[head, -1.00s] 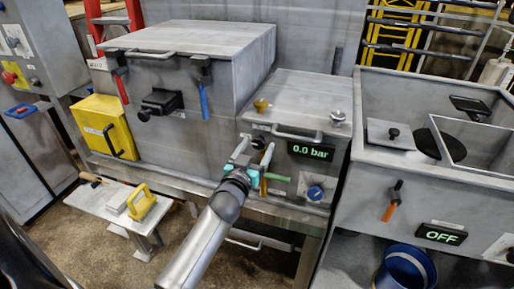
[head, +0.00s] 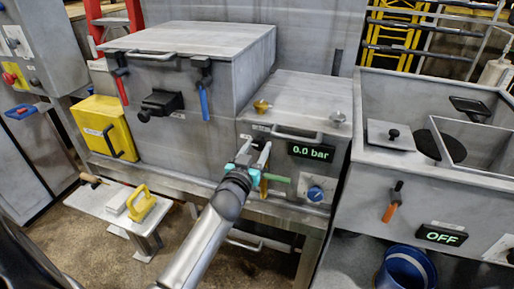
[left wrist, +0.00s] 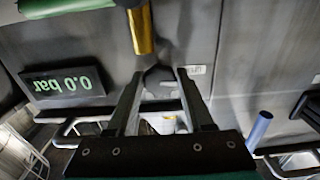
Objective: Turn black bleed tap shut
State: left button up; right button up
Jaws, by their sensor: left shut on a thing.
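The black bleed tap (left wrist: 158,77) shows in the left wrist view as a dark knob between my fingertips, beside the end of a brass pipe (left wrist: 141,30). My left gripper (head: 255,146) is at the front panel of the small grey unit, left of the green "0.0 bar" display (head: 311,152). In the left wrist view my left gripper (left wrist: 160,78) has one finger on each side of the tap and is shut on it. The fingers hide much of the tap in the head view, and its turn angle is unclear. My right gripper is not in view.
A green handle (head: 279,179) and brass pipe are close to the right of my gripper. A bar handle (head: 297,136) and blue knob (head: 316,193) are on the same panel. A blue-handled latch (head: 203,102) hangs on the large box to the left.

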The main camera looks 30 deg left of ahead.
pick_arm(q)
grip_shut()
jog(key=shift+m, duration=0.4)
jog(key=m, duration=0.2)
jog(key=shift+m+p, duration=0.4)
jog(key=m, duration=0.4)
jog(key=shift+m, duration=0.3)
jog(key=m, duration=0.4)
jog(key=shift+p, duration=0.35)
jog(key=m, duration=0.4)
jog(key=shift+a, duration=0.1)
jog(key=shift+m, duration=0.5)
